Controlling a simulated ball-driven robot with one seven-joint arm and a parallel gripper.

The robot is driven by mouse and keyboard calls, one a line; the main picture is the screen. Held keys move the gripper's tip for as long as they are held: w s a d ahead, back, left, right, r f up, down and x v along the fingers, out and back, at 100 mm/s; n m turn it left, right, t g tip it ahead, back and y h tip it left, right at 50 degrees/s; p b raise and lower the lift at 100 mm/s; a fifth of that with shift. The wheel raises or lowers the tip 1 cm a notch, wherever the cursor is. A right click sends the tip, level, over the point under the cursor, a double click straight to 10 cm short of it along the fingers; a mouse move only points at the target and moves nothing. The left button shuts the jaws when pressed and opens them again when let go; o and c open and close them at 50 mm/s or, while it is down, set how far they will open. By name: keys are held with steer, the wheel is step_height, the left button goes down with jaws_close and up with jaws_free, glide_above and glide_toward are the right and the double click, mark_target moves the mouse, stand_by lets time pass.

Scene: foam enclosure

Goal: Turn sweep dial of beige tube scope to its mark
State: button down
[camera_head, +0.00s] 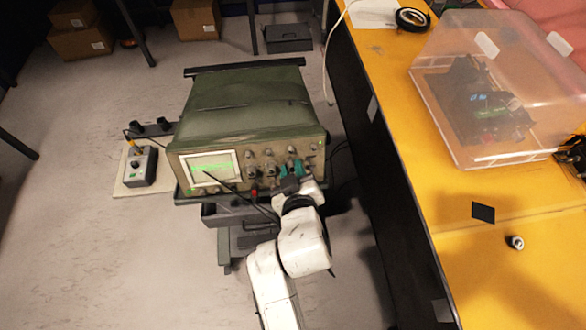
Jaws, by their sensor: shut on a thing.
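The beige tube scope (185,170) has a green top cover and stands on a dark cart in the middle of the view. Its screen at the left of the front panel shows a green trace. Several dark knobs sit to the right of the screen. My gripper (294,172) is at the right part of the panel, shut on a knob there that seems to be the sweep dial. The dial is mostly hidden by my gripper, and its mark cannot be made out. My white arm comes up from the bottom of the view.
A yellow bench (400,130) runs along the right, with a clear plastic box (440,115) on it. A small grey box with a knob (141,166) sits on a pale board left of the scope, with a cable. Cardboard boxes (196,18) stand at the back. The floor at left is clear.

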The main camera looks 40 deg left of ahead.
steer(key=shift+s, duration=0.1)
stand_by(0.3)
steer(key=c, duration=1.2)
jaws_free()
steer(key=shift+c, duration=0.2)
steer(key=v, duration=1)
steer(key=shift+s+d+r, duration=0.2)
steer(key=shift+s, duration=0.1)
